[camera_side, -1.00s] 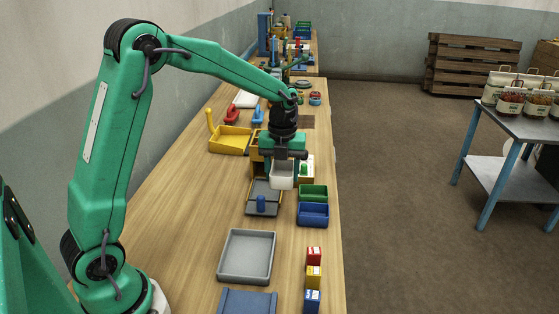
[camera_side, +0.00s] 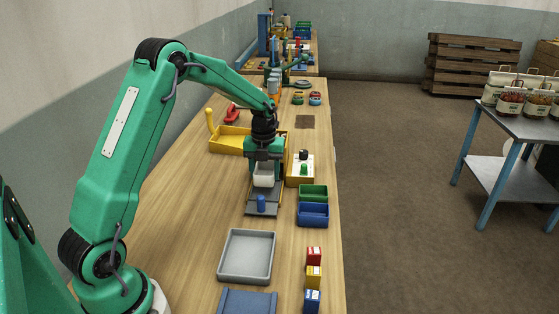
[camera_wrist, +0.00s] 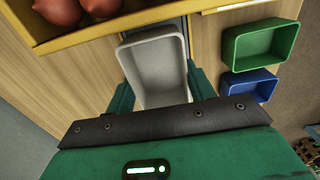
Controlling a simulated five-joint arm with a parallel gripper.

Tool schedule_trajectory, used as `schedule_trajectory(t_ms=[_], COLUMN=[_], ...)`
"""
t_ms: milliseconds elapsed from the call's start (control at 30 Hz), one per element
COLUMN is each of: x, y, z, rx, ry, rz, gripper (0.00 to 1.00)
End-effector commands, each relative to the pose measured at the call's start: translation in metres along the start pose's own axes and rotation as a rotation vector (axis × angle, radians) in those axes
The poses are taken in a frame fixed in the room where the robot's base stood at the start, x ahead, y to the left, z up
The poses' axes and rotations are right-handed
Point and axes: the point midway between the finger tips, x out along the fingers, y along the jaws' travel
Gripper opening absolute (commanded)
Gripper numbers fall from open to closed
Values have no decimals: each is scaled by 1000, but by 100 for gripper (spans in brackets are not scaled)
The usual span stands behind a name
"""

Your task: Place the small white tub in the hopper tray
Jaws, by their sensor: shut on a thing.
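The small white tub (camera_side: 263,180) is held upright between the fingers of my gripper (camera_side: 264,168), which is shut on it. In the wrist view the tub (camera_wrist: 157,68) looks empty, with a green finger on each side. I cannot tell whether the tub touches the stand. No tray is clearly marked as the hopper tray; my gripper hides part of this area.
A yellow box (camera_wrist: 90,37) holding reddish round things lies just beyond the tub. Green (camera_side: 313,192) and blue (camera_side: 312,215) bins stand to the right. A light grey tray (camera_side: 223,263) is nearer the camera. Bare wood lies to the left.

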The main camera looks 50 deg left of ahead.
Motion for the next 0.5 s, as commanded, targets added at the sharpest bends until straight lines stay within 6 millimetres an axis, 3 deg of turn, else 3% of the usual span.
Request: schedule_trajectory(t_ms=[167,500], x=[6,38], y=[0,0], z=[0,-1], rx=[0,0], ry=[2,1], rz=[1,1], gripper=[32,32])
